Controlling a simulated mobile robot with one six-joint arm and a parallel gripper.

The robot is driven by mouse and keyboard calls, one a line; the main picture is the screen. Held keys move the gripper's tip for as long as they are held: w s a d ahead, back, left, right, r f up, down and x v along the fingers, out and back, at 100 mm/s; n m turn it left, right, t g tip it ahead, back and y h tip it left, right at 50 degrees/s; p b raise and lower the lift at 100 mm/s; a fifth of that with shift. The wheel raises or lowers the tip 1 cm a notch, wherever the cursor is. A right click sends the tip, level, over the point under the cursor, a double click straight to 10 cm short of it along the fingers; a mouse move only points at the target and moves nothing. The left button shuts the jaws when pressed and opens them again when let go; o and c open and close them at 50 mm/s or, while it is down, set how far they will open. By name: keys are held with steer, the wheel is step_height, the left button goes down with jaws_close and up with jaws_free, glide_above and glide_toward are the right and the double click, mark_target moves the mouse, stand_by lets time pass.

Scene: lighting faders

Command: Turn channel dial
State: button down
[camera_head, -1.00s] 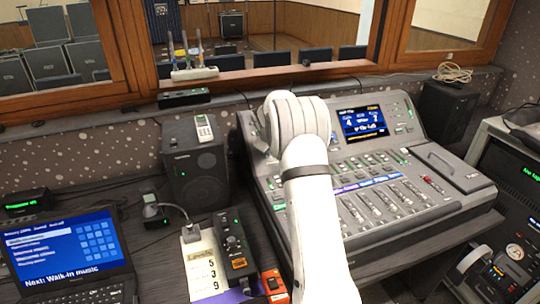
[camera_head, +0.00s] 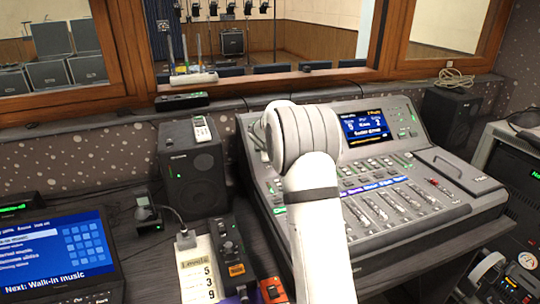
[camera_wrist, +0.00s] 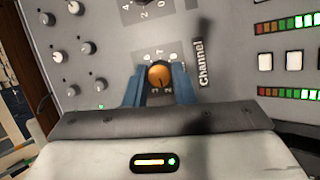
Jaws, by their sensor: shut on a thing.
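The channel dial (camera_wrist: 159,75) is a round orange knob on the grey panel in the wrist view. The printed word Channel (camera_wrist: 202,62) stands to its right, and part of a number scale shows around it. My gripper (camera_wrist: 159,84) has its two blue fingers on either side of the dial, shut on it. A dark pointer mark shows on the lower part of the dial's face. In the head view my white arm reaches to the mixing console (camera_head: 450,205) and hides the gripper and the dial.
Several small knobs (camera_wrist: 87,48) sit left of the dial, and white buttons with lit bars (camera_wrist: 290,92) sit to the right. The console has a lit screen (camera_head: 365,126) and faders (camera_head: 385,205).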

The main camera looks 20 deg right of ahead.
steer(key=shift+n, duration=0.3)
steer(key=c, duration=1.2)
jaws_free()
steer(key=v, duration=0.7)
steer(key=shift+s+r, duration=0.25)
steer(key=shift+s, duration=0.05)
steer(key=shift+a, duration=0.15)
